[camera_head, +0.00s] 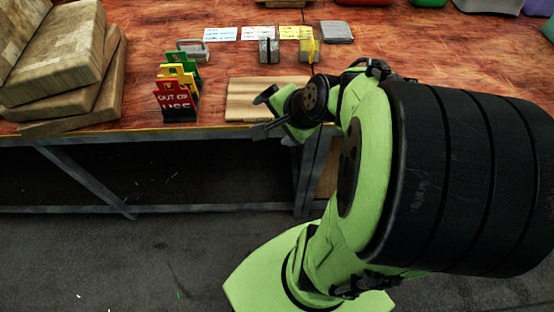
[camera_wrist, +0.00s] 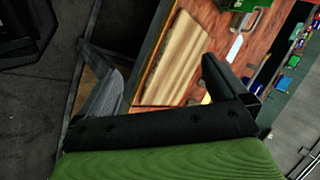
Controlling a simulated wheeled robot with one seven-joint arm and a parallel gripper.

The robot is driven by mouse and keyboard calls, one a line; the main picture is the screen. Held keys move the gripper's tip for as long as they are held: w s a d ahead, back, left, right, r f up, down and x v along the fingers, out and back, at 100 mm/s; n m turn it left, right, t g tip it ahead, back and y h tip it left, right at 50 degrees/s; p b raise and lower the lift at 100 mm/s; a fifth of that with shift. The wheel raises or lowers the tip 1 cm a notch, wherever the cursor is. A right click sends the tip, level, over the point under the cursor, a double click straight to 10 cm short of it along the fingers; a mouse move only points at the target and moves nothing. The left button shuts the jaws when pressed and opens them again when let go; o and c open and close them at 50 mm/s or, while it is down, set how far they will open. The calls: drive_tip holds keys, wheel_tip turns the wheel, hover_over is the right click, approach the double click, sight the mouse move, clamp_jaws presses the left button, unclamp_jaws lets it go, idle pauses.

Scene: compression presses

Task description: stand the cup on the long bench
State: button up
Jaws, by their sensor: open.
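I cannot make out a cup in either view. The long bench (camera_head: 140,62) has a worn reddish wooden top on a grey metal frame and runs across the head view. Its top also shows in the wrist view (camera_wrist: 262,38). My gripper (camera_head: 262,112) is at the bench's front edge, beside a pale wooden board (camera_head: 240,98). In the wrist view my gripper (camera_wrist: 145,50) has its two fingers wide apart with nothing between them. The board (camera_wrist: 182,55) shows beyond the fingers. My arm hides the right part of the bench front.
Stacked wooden blocks (camera_head: 65,80) fill the bench's left end. A row of coloured signs (camera_head: 176,95) stands left of the board. Behind are two small metal blocks (camera_head: 268,50), paper cards (camera_head: 257,33) and a grey slab (camera_head: 336,31). Bare bench top lies between the stack and the signs.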

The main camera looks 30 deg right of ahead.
drive_tip(key=s+a+r+n+g, duration=0.1)
drive_tip(key=s+a+r+n, duration=0.1)
drive_tip(key=s+a+n, duration=0.2)
drive_tip(key=s+a+r+n+g, duration=0.1)
drive_tip(key=s+a+r+n, duration=0.2)
drive_tip(key=s+n, duration=0.5)
drive_tip(key=a+n, duration=0.1)
drive_tip(key=n, duration=0.2)
drive_tip(key=shift+s+r+h, duration=0.25)
drive_tip(key=shift+h, duration=0.15)
